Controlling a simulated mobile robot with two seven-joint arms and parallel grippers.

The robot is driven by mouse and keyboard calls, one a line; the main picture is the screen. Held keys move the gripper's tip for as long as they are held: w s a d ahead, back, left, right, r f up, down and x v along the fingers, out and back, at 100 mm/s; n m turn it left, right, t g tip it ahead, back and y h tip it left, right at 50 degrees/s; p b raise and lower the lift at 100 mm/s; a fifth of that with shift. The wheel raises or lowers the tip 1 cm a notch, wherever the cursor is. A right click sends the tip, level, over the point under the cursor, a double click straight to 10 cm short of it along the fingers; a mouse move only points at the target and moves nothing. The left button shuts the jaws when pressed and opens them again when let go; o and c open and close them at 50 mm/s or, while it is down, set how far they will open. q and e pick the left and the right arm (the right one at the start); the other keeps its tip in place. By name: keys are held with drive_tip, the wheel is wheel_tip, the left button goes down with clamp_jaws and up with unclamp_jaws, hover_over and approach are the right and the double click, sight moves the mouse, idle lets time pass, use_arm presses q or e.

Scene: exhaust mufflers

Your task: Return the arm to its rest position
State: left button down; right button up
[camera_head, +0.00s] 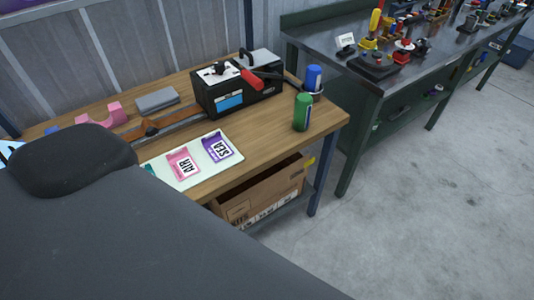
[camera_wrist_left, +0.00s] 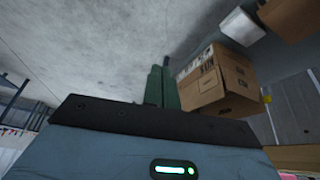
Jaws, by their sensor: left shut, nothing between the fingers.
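My left gripper (camera_wrist_left: 162,72) shows in the left wrist view with its dark green fingers together and nothing between them. It points over the grey concrete floor, apart from the cardboard box that shows to its right. In the head view a large dark arm link of mine fills the lower left and hides part of the workbench; the left gripper cannot be made out there. My right gripper is in neither view.
The wooden workbench (camera_head: 262,145) holds a black machine (camera_head: 238,90), a green can (camera_head: 302,112), a blue can (camera_head: 313,78) and a white sheet with pink and purple labelled pieces. A cardboard box (camera_head: 262,194) sits underneath. The floor (camera_head: 430,215) at right is clear.

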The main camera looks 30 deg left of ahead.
use_arm(q)
drive_tip(key=shift+w+d+f+t+h+p, duration=0.15)
drive_tip(key=shift+w+d+f+t+h, duration=0.15)
drive_tip(key=shift+w+f+t, duration=0.55)
drive_tip(key=shift+w+d+f+t+h+p, duration=0.2)
drive_tip(key=shift+w+d+t, duration=0.1)
drive_tip(key=shift+t, duration=0.95)
